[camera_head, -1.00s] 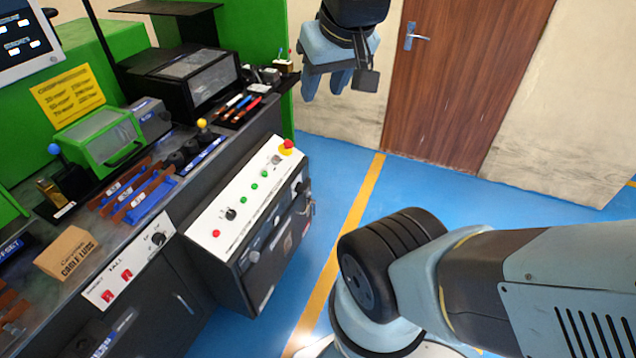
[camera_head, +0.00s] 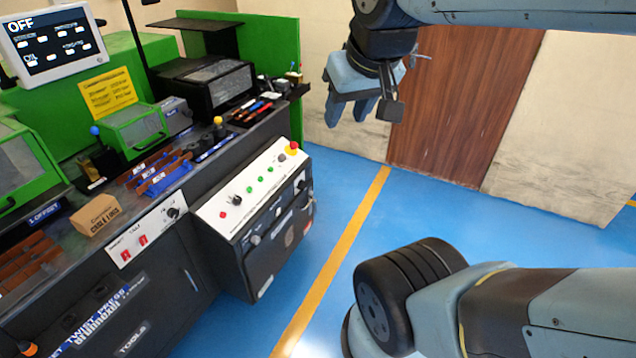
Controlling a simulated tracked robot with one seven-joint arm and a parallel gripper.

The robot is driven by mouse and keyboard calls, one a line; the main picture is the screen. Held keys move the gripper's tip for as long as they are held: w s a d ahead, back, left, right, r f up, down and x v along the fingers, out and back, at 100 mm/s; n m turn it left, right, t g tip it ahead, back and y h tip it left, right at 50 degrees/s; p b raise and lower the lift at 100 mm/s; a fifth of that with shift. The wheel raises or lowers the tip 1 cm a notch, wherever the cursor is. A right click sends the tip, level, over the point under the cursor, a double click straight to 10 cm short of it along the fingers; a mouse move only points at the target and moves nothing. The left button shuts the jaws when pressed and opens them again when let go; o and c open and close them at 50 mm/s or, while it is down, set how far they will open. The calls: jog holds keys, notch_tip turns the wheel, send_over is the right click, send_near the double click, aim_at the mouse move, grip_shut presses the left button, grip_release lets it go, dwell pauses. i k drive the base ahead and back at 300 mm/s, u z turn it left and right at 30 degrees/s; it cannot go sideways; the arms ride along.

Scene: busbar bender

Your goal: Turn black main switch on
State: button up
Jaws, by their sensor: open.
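The white-topped control box (camera_head: 240,200) stands out from the front of the machine. A black rotary knob (camera_head: 235,200) sits among its buttons. Another dark knob (camera_head: 255,239) is on its front face, and a further black knob (camera_head: 172,212) is on the white panel to the left. I cannot tell from the labels which is the main switch. My gripper (camera_head: 350,110) is open and empty, pointing down in the air right of the machine, in front of the wall. It is apart from every knob.
The control box also carries a red button (camera_head: 223,215), several green buttons and a red emergency stop (camera_head: 293,147) on yellow. The tilted screen (camera_head: 52,45) reads OFF. A cardboard box (camera_head: 95,215) lies on the machine top. Blue floor is free right of the control box.

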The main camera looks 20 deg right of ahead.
aim_at(302, 185)
jog(key=u, duration=0.2)
jog(key=i, duration=0.9)
jog(key=z, duration=0.1)
